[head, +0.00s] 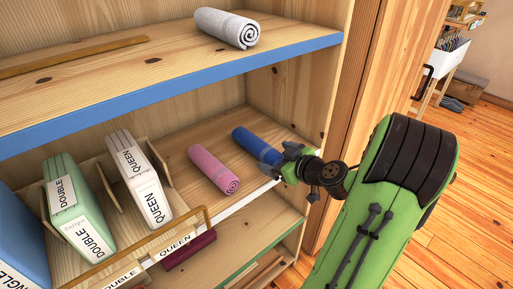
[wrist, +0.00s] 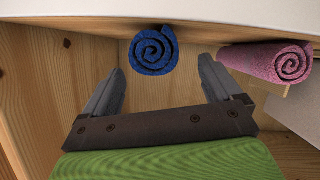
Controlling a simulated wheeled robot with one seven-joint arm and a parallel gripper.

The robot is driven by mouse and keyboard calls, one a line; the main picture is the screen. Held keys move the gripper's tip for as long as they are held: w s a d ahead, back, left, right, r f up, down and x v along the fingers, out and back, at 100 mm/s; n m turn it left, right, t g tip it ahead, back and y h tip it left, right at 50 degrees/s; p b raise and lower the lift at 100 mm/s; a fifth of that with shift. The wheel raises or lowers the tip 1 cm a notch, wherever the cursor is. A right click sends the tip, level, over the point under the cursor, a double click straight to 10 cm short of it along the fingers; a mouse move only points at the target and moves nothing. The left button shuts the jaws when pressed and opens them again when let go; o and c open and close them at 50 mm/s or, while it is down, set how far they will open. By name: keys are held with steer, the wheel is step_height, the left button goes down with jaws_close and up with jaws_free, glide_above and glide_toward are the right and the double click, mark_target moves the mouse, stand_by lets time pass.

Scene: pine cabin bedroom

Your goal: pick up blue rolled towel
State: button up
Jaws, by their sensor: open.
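The blue rolled towel (head: 250,141) lies on the middle shelf, near its right side wall. In the wrist view its spiral end (wrist: 154,52) faces me, just beyond and between the fingertips. My gripper (head: 272,160) is at the front end of this towel in the head view, and its fingers hide part of that end. In the wrist view my gripper (wrist: 160,72) is open, with one finger on each side of the towel's end. Nothing is held. Whether a finger touches the towel cannot be told.
A pink rolled towel (head: 213,169) lies left of the blue one. A grey rolled towel (head: 227,27) is on the upper shelf, whose blue edge (head: 180,95) overhangs. Labelled packs (head: 140,178) stand at left. A dark red roll (head: 188,249) lies lower, at the front.

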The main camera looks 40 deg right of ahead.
mark_target(268, 151)
steer(key=x, duration=0.5)
steer(key=shift+d+r, duration=0.1)
steer(key=shift+r, duration=0.05)
steer(key=shift+s, duration=0.1)
steer(key=c, duration=1.1)
steer(key=shift+r, duration=0.15)
